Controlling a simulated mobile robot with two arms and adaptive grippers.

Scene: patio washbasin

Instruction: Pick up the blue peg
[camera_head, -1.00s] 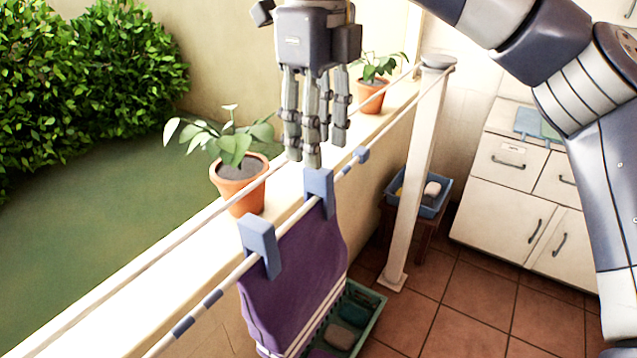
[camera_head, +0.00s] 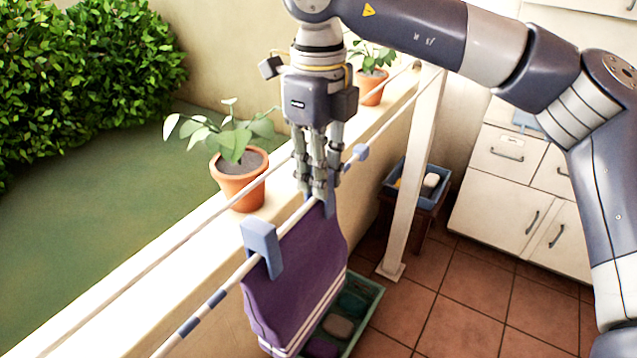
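Two blue pegs clip a purple towel (camera_head: 300,270) onto a thin line. The nearer blue peg (camera_head: 262,247) shows fully at the towel's left end. The farther blue peg (camera_head: 331,205) is at the towel's far end and is mostly hidden by the fingers of my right gripper (camera_head: 320,192). The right gripper points down with its fingertips at this far peg's top, on or just around it. I cannot tell whether the fingers are closed on it. My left gripper is not in view.
Potted plants (camera_head: 238,180) stand on the pale ledge (camera_head: 130,290) beside the line. A white post (camera_head: 412,185) holds the lines. A green crate (camera_head: 366,290) sits below the towel. A blue basin (camera_head: 420,187) and white cabinet (camera_head: 500,200) stand at the right.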

